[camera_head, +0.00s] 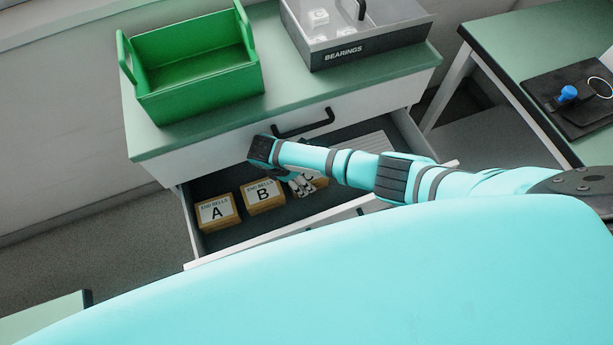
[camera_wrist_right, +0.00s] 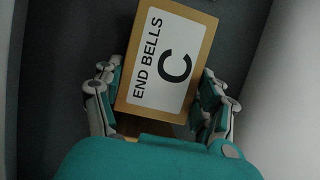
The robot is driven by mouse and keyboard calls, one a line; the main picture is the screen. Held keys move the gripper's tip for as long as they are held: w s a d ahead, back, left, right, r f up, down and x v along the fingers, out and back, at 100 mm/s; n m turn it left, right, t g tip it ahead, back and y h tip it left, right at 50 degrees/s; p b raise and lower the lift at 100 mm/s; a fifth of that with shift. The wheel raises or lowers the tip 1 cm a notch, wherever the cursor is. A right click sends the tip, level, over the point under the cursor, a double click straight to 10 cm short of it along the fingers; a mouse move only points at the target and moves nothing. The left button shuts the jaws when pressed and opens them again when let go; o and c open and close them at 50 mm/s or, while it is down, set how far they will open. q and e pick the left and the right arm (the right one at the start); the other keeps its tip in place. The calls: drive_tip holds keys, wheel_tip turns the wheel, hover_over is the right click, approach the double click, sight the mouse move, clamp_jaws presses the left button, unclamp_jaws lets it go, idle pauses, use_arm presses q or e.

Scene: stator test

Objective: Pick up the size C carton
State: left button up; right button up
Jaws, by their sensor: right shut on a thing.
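The size C carton (camera_wrist_right: 166,62) is a tan box with a white label reading END BELLS C. In the right wrist view it lies between the two fingers of my right gripper (camera_wrist_right: 160,103), which is shut on its sides. In the head view the right gripper (camera_head: 303,186) reaches into the open drawer, and the carton (camera_head: 319,181) is mostly hidden behind my right wrist and arm. I cannot tell whether the carton touches the drawer floor. The left gripper is not in view.
Cartons B (camera_head: 263,196) and A (camera_head: 217,212) sit left of the gripper in the open drawer (camera_head: 290,218). A green bin (camera_head: 200,82) and a bearings case (camera_head: 372,50) stand on the cabinet top. A second table (camera_head: 510,50) with a black mat is at right.

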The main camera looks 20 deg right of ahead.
drive_tip(key=c, duration=0.7)
drive_tip(key=shift+r, duration=0.1)
drive_tip(key=shift+c, duration=0.2)
